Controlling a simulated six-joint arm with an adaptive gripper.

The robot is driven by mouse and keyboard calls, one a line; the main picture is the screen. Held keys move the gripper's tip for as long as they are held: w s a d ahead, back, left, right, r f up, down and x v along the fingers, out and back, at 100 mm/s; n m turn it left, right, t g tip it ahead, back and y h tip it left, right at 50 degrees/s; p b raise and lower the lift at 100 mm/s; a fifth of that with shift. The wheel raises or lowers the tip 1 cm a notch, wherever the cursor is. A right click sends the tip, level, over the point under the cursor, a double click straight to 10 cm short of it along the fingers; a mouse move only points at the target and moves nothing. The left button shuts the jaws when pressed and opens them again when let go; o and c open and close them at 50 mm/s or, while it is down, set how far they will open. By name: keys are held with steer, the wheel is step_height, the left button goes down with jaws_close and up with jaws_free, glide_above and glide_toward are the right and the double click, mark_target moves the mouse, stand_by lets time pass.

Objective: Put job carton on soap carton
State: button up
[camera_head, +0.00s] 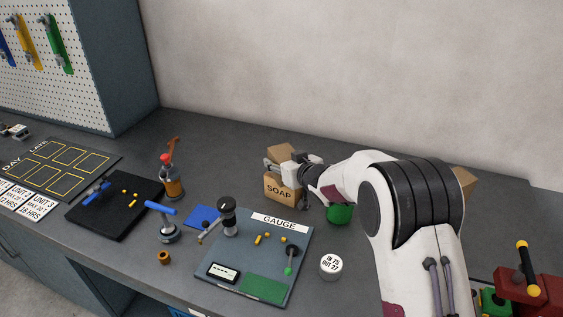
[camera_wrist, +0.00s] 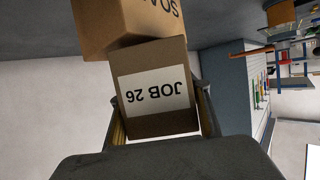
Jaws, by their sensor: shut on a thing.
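The job carton (camera_wrist: 152,125) is a small brown box with a white JOB 26 label, upside down in the wrist view. My gripper (camera_wrist: 160,112) is shut on it, one finger along each side. In the head view the job carton (camera_head: 281,152) shows just above the soap carton (camera_head: 283,191), partly hidden by my gripper (camera_head: 280,164). The soap carton is a brown box with SOAP printed on its front, standing on the bench. In the wrist view the soap carton (camera_wrist: 125,22) appears directly against the job carton's edge. I cannot tell whether the two touch.
A green container (camera_head: 340,214) stands right of the soap carton, under my arm. A gauge board (camera_head: 240,272) and a white round tin (camera_head: 331,266) lie in front. Another brown box (camera_head: 466,182) is partly hidden behind my arm.

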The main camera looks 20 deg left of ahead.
steer(key=shift+f, duration=0.15)
steer(key=shift+f, duration=0.15)
steer(key=o, duration=1.2)
steer(key=shift+o, duration=0.2)
steer(key=v, duration=1.2)
stand_by(0.5)
